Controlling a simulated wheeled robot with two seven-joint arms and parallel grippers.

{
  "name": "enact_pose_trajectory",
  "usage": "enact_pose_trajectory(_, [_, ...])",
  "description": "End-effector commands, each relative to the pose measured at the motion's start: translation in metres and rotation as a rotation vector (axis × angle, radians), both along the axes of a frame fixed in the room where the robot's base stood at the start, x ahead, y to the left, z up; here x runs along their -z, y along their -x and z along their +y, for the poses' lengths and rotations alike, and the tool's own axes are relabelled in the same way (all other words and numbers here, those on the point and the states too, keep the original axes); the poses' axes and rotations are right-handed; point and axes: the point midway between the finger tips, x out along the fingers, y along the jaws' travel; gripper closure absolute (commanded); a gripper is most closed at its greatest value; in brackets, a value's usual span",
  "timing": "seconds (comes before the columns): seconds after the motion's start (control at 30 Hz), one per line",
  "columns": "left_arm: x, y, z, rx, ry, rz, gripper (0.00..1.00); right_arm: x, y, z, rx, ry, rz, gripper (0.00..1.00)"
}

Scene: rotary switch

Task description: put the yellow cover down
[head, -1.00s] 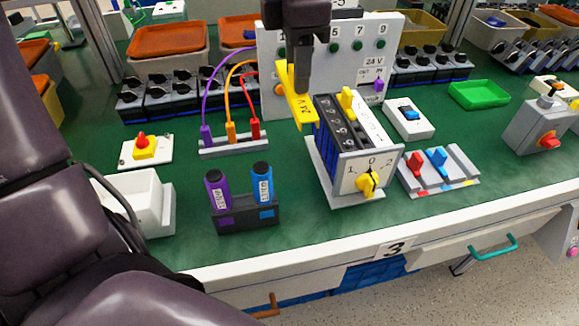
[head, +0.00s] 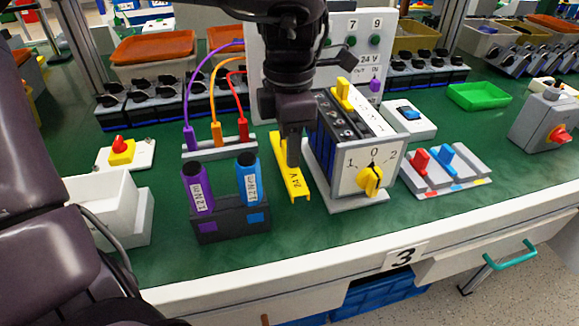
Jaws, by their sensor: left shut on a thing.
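The yellow cover (head: 297,187), marked 24 V, is a long narrow strip. It is down at the green bench top between the marker holder and the rotary switch; whether it touches the bench I cannot tell. My left gripper (head: 291,160) points down over the cover and is shut on it, hiding its far part. The rotary switch (head: 362,150) stands just right of the gripper, with a yellow knob (head: 370,180) on its white 1-0-2 face and a yellow piece (head: 343,94) on top. My right gripper is not in view.
A dark holder (head: 228,218) with a purple and a blue marker stands close left of the cover. A cable block (head: 218,146) is behind it. A red and blue lever block (head: 446,170) sits right of the switch. Bare bench (head: 290,235) lies in front.

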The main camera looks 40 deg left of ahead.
Motion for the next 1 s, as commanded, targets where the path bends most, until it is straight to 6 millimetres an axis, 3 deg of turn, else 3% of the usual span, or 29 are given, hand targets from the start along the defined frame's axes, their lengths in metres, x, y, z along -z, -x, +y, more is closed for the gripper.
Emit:
enact_pose_trajectory(0.3, [0.042,0.000,0.000,0.001,0.002,0.003,0.90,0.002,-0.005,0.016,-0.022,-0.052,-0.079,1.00])
enact_pose_trajectory(0.73, [0.044,0.000,0.000,0.000,-0.001,0.001,0.90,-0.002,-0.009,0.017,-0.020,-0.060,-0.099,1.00])
enact_pose_trajectory(0.77, [0.044,0.000,0.000,0.000,0.000,0.000,0.64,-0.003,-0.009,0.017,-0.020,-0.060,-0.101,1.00])
enact_pose_trajectory(0.9, [0.044,0.000,0.000,0.000,0.000,0.000,0.46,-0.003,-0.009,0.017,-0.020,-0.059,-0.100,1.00])
enact_pose_trajectory(1.0, [0.043,0.000,0.000,0.000,0.000,0.000,0.46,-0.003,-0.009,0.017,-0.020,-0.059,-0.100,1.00])
